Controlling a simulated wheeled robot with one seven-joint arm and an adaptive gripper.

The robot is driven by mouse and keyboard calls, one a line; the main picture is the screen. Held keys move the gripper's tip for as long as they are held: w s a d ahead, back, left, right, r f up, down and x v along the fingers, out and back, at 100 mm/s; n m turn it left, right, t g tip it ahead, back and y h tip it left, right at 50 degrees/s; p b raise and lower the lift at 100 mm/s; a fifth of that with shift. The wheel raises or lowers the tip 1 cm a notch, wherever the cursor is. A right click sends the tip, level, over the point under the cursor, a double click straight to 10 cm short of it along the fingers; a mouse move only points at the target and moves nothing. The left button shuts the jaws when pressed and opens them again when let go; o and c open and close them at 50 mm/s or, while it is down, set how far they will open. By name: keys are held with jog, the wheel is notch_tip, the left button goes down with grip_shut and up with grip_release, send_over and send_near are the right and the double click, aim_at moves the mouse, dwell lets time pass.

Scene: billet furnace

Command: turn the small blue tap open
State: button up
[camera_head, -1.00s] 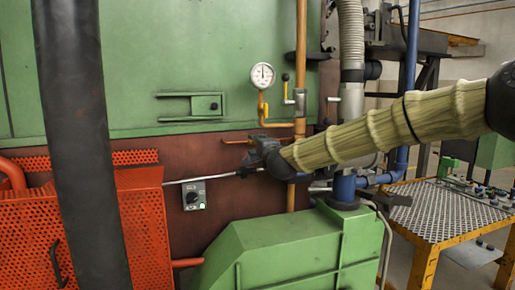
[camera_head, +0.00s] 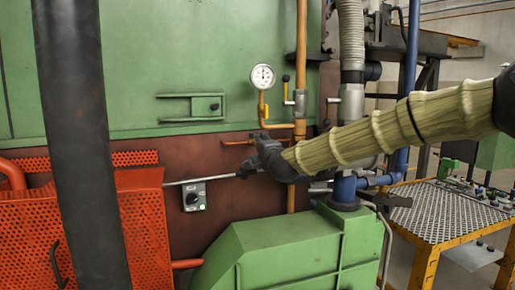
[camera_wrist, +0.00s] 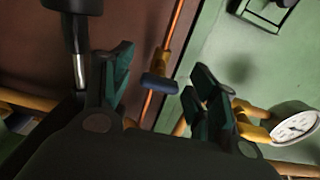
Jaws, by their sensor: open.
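The small blue tap (camera_wrist: 158,84) sits on a thin copper pipe (camera_wrist: 172,32) in the wrist view. My gripper (camera_wrist: 160,70) is open. One dark finger is left of the tap and the other right of it, with a gap on both sides. I see no contact. In the head view my gripper (camera_head: 250,156) is in front of the brown wall, by the thin copper pipe's end. The tap cannot be made out there, apparently hidden by my gripper.
A pressure gauge (camera_head: 263,77) on yellow piping (camera_head: 276,124) is above my gripper. A grey switch box (camera_head: 194,196) is to the lower left. A green housing (camera_head: 290,245) stands below. A vertical copper pipe (camera_head: 301,50) runs close behind.

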jog(key=v, duration=1.1)
